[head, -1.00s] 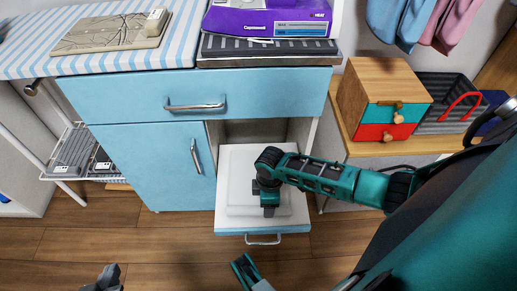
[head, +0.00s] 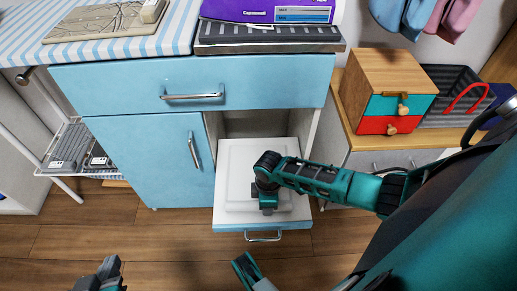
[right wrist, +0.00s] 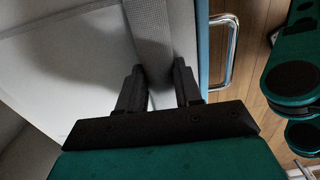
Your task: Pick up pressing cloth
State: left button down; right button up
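A flat, pale, square-looking piece (head: 238,178) lies in the open lower drawer; I cannot be sure it is the pressing cloth. In the right wrist view a grey woven strip (right wrist: 152,40) runs along a white surface towards my fingers. My right gripper (head: 268,205) points down over the drawer, hiding part of the pale piece. In the right wrist view its fingers (right wrist: 160,88) are apart, with the strip showing between them; no firm grip is visible. My left gripper (head: 108,275) is at the bottom left, cut off by the frame edge, away from the drawer.
The blue cabinet (head: 150,160) has its lower drawer pulled out, with a metal handle (head: 263,238). A patterned beige board (head: 105,22) lies on the striped top. A wooden drawer box (head: 385,75) and black basket (head: 450,95) stand at right. Floor in front is clear.

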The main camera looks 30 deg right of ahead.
jog(key=c, duration=0.5)
jog(key=shift+c, duration=0.2)
